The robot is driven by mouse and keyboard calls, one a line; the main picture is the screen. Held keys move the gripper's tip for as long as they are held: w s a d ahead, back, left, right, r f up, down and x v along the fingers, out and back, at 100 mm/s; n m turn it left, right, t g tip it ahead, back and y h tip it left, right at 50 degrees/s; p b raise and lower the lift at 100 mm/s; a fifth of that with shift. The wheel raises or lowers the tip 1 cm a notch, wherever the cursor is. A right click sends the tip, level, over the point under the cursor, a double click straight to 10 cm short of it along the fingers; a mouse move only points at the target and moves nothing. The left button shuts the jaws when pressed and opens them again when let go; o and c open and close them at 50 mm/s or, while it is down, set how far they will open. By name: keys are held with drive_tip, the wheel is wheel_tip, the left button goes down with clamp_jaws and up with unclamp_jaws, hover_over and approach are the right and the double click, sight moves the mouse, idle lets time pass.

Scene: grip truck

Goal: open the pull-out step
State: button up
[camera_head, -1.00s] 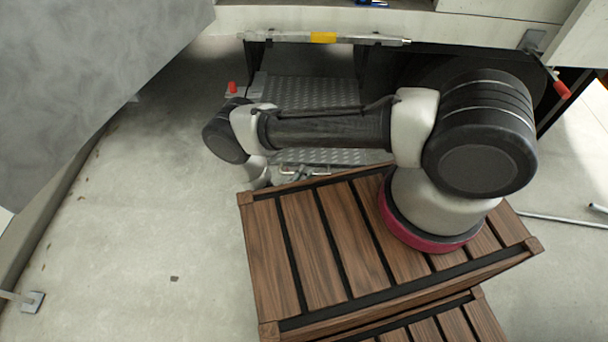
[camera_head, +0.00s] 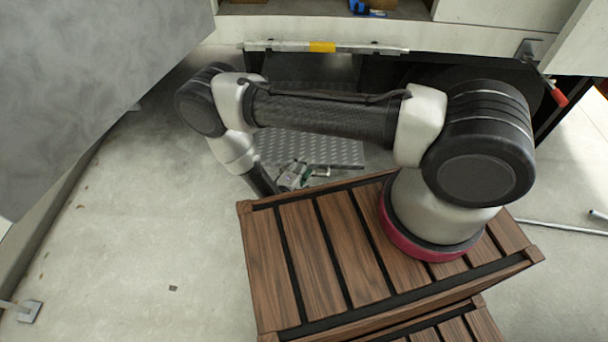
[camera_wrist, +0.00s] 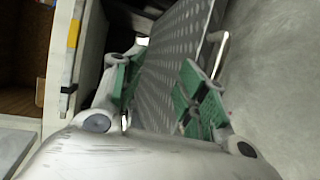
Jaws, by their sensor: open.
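The pull-out step (camera_head: 335,152) is a grey checkered metal plate low under the truck's sill, partly hidden behind my arm. It fills the upper middle of the wrist view (camera_wrist: 178,55). A thin metal loop handle (camera_head: 320,172) shows at its near edge, and at the plate's right edge in the wrist view (camera_wrist: 221,52). My gripper (camera_head: 297,176) is at the step's near edge, left of the loop. In the wrist view my gripper (camera_wrist: 160,92) has its green-padded fingers spread, with the plate showing between them. Nothing is held. Whether a finger touches the step is unclear.
The truck's sill bar with a yellow mark (camera_head: 322,47) runs above the step. A large grey panel (camera_head: 80,90) hangs at the left. A red-tipped lever (camera_head: 559,93) hangs at the right.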

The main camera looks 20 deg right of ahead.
drive_tip(key=shift+r, duration=0.1)
drive_tip(key=w+d+r+m+g+h, duration=0.1)
drive_tip(key=w+d+r+m+g, duration=0.2)
drive_tip(key=r, duration=0.8)
drive_tip(key=w+d+r+m+g+h, duration=0.1)
drive_tip(key=d+r+m+g, duration=0.2)
drive_tip(key=r, duration=0.8)
drive_tip(key=w+d+r+m+g+h, duration=0.1)
drive_tip(key=w+d+r+m+g, duration=0.3)
drive_tip(key=r, duration=0.7)
drive_tip(key=s+d+r+g+y, duration=0.2)
drive_tip(key=s+d+r+y, duration=0.1)
drive_tip(key=s+r, duration=0.35)
drive_tip(key=s+d+r+g+y, duration=0.1)
drive_tip(key=s+d+r+y, duration=0.3)
drive_tip(key=r, duration=0.4)
drive_tip(key=s+r+t+y, duration=0.2)
drive_tip(key=s+r+y, duration=0.1)
drive_tip(key=s, duration=0.5)
drive_tip(key=s+r+t+y, duration=0.3)
drive_tip(key=s+r, duration=0.3)
drive_tip(key=s, duration=0.3)
drive_tip(key=shift+a+m, duration=0.2)
drive_tip(key=shift+m, duration=0.2)
